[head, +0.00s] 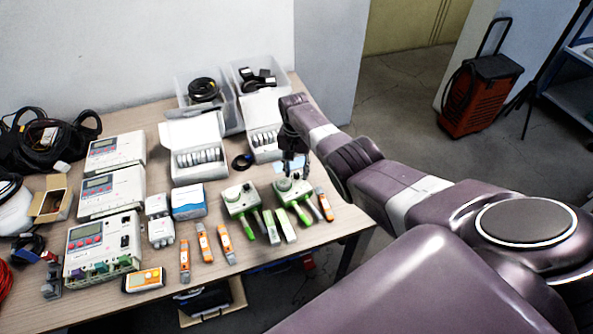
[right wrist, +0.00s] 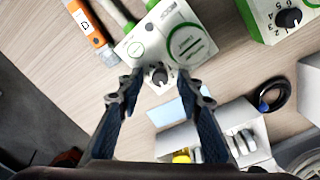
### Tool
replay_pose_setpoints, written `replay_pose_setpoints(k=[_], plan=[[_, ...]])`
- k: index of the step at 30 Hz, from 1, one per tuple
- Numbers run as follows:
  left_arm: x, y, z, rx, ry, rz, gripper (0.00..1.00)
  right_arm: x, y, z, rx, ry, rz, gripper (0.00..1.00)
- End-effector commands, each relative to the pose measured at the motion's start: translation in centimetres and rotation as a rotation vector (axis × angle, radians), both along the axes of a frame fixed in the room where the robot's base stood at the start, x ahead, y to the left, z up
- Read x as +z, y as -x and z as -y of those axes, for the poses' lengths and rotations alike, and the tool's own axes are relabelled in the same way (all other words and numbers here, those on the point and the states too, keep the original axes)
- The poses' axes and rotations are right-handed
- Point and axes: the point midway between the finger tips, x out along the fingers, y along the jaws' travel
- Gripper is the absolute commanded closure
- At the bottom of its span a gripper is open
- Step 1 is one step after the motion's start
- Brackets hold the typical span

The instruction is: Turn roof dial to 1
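Two white-and-green devices stand near the right end of the table. The right one (head: 292,189) has a small black dial (right wrist: 159,77) on its top, seen in the right wrist view. My right gripper (right wrist: 160,76) is open, with its fingertips on either side of this dial and gaps showing between. In the head view the right gripper (head: 294,170) reaches down over the right device and hides part of its top. The other device (head: 241,199) also has a black dial (right wrist: 288,18) with printed numbers around it. The setting of the nearer dial is not readable. My left gripper is not in view.
Green-and-white probes (head: 286,226) and orange testers (head: 225,244) lie in front of the devices. Open white boxes (head: 196,143) and clear bins (head: 224,112) stand behind. A light blue sheet (right wrist: 167,112) and a black cable coil (head: 243,162) lie near the gripper.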

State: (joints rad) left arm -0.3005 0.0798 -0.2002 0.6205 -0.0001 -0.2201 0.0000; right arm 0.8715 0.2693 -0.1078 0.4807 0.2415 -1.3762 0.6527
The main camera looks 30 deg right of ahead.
Motion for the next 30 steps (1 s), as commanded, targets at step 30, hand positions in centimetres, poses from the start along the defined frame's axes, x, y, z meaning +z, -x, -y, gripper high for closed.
replay_pose_setpoints(k=[30], plan=[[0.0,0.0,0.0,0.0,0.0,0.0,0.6,10.9,-0.3,-0.2,-0.001,0.001,0.002,0.67]])
